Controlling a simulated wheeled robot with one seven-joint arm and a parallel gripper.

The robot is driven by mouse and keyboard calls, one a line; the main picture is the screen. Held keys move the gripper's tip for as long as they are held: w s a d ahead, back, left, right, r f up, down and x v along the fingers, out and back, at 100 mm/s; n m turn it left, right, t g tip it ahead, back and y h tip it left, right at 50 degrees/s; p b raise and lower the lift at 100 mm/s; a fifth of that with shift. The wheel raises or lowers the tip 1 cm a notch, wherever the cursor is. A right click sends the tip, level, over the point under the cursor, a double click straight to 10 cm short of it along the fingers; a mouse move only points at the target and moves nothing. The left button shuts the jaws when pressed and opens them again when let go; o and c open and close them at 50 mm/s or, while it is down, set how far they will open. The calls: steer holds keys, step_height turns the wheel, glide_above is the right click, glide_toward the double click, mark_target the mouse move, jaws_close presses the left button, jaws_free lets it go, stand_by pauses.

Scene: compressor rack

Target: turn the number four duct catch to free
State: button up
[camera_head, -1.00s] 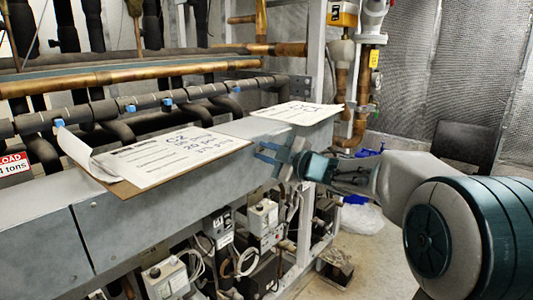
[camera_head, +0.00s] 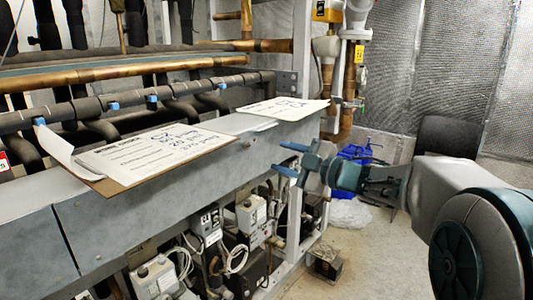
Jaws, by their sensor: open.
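The long grey metal duct (camera_head: 150,210) runs from the lower left to the back middle, with a seam near its left end. Small dark spots show on its front face, but I cannot tell which, if any, is the number four catch, or how it is turned. No number labels are readable. My gripper (camera_head: 288,160) is at the right end of the duct, its two blue fingers apart and pointing left. It holds nothing. The fingertips overlap the duct's front face in the picture; I cannot tell whether they touch it.
A clipboard with papers (camera_head: 140,160) lies on the duct top and overhangs its front edge. More papers (camera_head: 275,107) lie farther back. Grey boxes (camera_head: 252,213) and cables hang below the duct. A dark chair (camera_head: 445,140) stands at the right. Open floor (camera_head: 375,250) lies below my arm.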

steer(key=v, duration=0.3)
steer(key=shift+s+d, duration=0.2)
steer(key=shift+d, duration=0.05)
steer(key=w+d+r+m+t+h+p, duration=0.25)
steer(key=d+m+t+h, duration=0.3)
steer(key=m+h, duration=0.3)
steer(key=s+d+f+m+g+h+p, duration=0.3)
steer(key=s+d+f+m+g+h, duration=0.15)
steer(key=s+d+m+h, duration=0.2)
steer(key=s+a+f+m+g+p, duration=0.1)
steer(key=s+f+m+g, duration=0.1)
steer(key=s, duration=0.5)
steer(key=s+a+f+m+g+p, duration=0.1)
steer(key=s+a+f+m+g, duration=0.1)
steer(key=s+f+g, duration=0.2)
steer(key=s+a+f+m+g+p, duration=0.1)
steer(key=s+f+m+g, duration=0.1)
steer(key=s, duration=0.8)
step_height(320, 180, down, 3)
steer(key=shift+a+r+g+y, duration=0.1)
steer(key=shift+a+g+y, duration=0.3)
steer(key=shift+g, duration=0.2)
